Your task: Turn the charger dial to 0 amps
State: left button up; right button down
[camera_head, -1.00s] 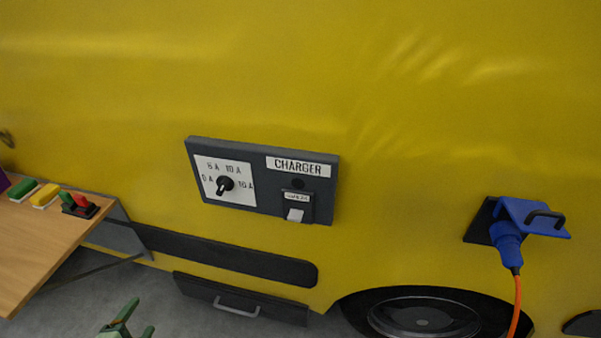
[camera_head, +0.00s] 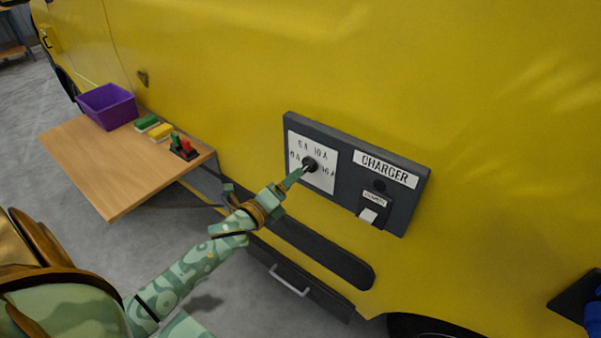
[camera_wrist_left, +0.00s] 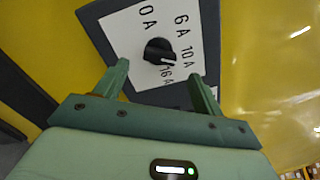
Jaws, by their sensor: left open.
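The charger dial is a black knob (camera_head: 309,164) on a white plate (camera_head: 322,181) with amp labels, on the dark charger panel (camera_head: 345,195). In the left wrist view the knob (camera_wrist_left: 158,51) shows whole, ahead of the fingertips. Its pointer is toward the 10 A and 16 A side, away from 0 A; the exact mark is hard to tell. My left gripper (camera_head: 298,175) is at the dial's lower side. In the left wrist view my left gripper (camera_wrist_left: 160,72) is open and empty, a finger on either side of the knob's line; contact is not visible. My right gripper is not in view.
The panel also carries a CHARGER label (camera_head: 389,169) and a white-tipped switch (camera_head: 369,214). A wooden table (camera_head: 95,165) at left holds a purple bin (camera_head: 107,106) and several small coloured items. A drawer-like handle (camera_head: 290,281) is below the dark side strip (camera_head: 320,250).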

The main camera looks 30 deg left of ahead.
aim_at(307, 167)
pick_arm(q)
jog(key=w, duration=0.5)
jog(key=shift+d, duration=0.15)
jog(key=c, duration=1)
jog(key=shift+n, duration=0.3)
jog(key=n+p, duration=0.9)
jog(key=n, duration=1.4)
jog(key=shift+f, duration=0.2)
jog(key=shift+n, duration=0.3)
